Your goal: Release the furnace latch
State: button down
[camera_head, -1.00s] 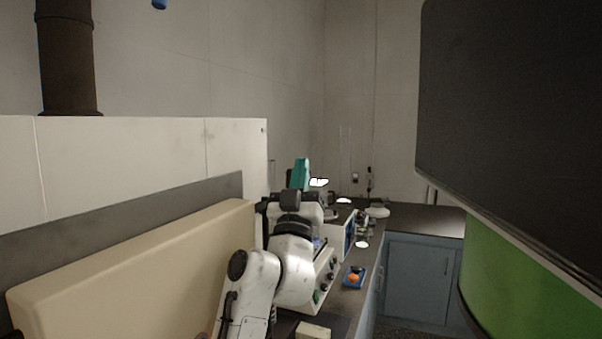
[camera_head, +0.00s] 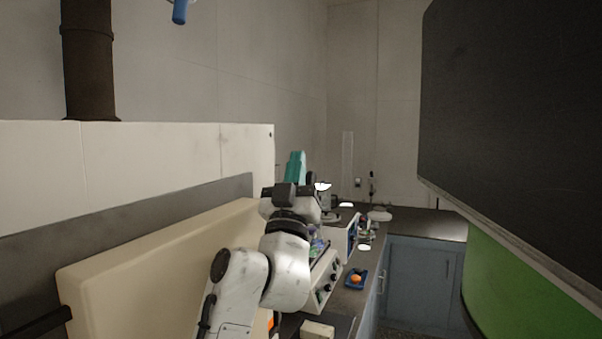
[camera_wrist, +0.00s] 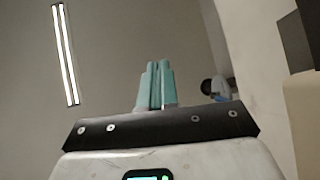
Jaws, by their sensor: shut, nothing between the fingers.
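A large white housing (camera_head: 150,160) that looks like the furnace stands at the left in the head view. A thick beige panel (camera_head: 150,262), perhaps its door, stands in front of it, with a grey band (camera_head: 120,222) behind. A dark bar (camera_head: 38,325) enters at the lower left, beside the panel; I cannot tell if it is the latch. My gripper has teal fingers (camera_head: 295,165), raised beyond the panel's far end. In the wrist view the fingers (camera_wrist: 157,85) are together, empty, against plain wall. No latch is clearly visible there.
A dark bench (camera_head: 350,297) right of my arm carries a control box (camera_head: 322,285), a blue tray (camera_head: 357,279) with an orange item, and lab equipment. A large black and green body (camera_head: 510,130) fills the right side. A blue handle-like thing (camera_head: 180,12) hangs at the top.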

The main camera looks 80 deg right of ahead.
jog(key=shift+w+a+r+b, duration=0.1)
jog(key=shift+a+r, duration=0.2)
jog(key=shift+a, duration=0.55)
jog(key=shift+w+a+r+b, duration=0.15)
jog(key=shift+a+r, duration=0.15)
jog(key=shift+a, duration=0.55)
jog(key=shift+a+r+b, duration=0.1)
jog(key=shift+a+r, duration=0.2)
jog(key=shift+a, duration=0.55)
